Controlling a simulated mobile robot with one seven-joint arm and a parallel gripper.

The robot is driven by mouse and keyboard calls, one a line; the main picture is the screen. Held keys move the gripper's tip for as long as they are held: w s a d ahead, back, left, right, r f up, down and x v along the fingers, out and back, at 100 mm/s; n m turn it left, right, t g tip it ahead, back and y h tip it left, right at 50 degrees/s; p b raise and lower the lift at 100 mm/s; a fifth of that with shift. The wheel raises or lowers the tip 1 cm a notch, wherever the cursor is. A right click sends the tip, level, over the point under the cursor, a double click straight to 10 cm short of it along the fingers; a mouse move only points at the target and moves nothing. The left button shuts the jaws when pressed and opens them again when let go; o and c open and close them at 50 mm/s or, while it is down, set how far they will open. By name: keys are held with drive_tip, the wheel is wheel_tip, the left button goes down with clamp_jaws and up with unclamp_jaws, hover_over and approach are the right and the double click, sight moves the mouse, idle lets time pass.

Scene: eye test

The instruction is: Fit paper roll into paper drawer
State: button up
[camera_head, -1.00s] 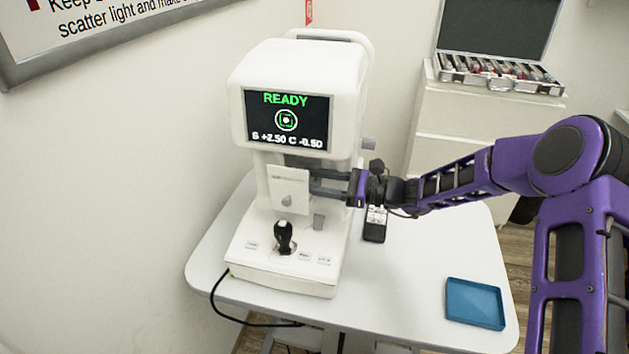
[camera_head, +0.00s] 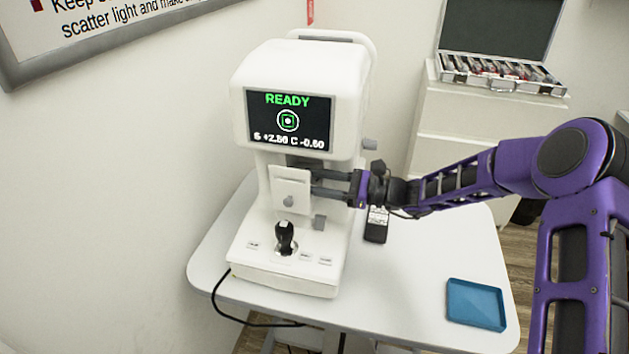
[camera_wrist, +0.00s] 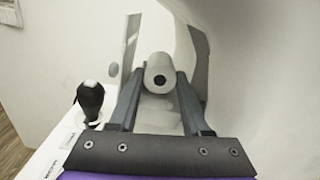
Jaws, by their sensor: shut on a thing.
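The paper roll (camera_wrist: 158,73) is a pale cylinder with a dark core hole, seen end-on in the wrist view. My gripper (camera_wrist: 162,88) is shut on it, one dark finger on each side. In the head view my gripper (camera_head: 316,183) reaches from the right to the white device, its fingers just behind the paper drawer's front panel (camera_head: 290,190). The panel stands out from the device below the screen. The roll is hidden in the head view. I cannot tell whether the roll touches the drawer's inside.
The white device (camera_head: 300,75) shows READY on its screen. A black joystick (camera_head: 285,238) stands on its base. A dark handheld object (camera_head: 376,224) lies beside the device. A blue tray (camera_head: 475,304) is at the table's front right. The table (camera_head: 420,265) between them is clear.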

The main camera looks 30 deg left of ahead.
drive_tip(key=shift+f, duration=0.3)
idle(0.6)
drive_tip(key=o, duration=1)
drive_tip(key=shift+o, duration=0.2)
drive_tip(key=shift+d, duration=0.1)
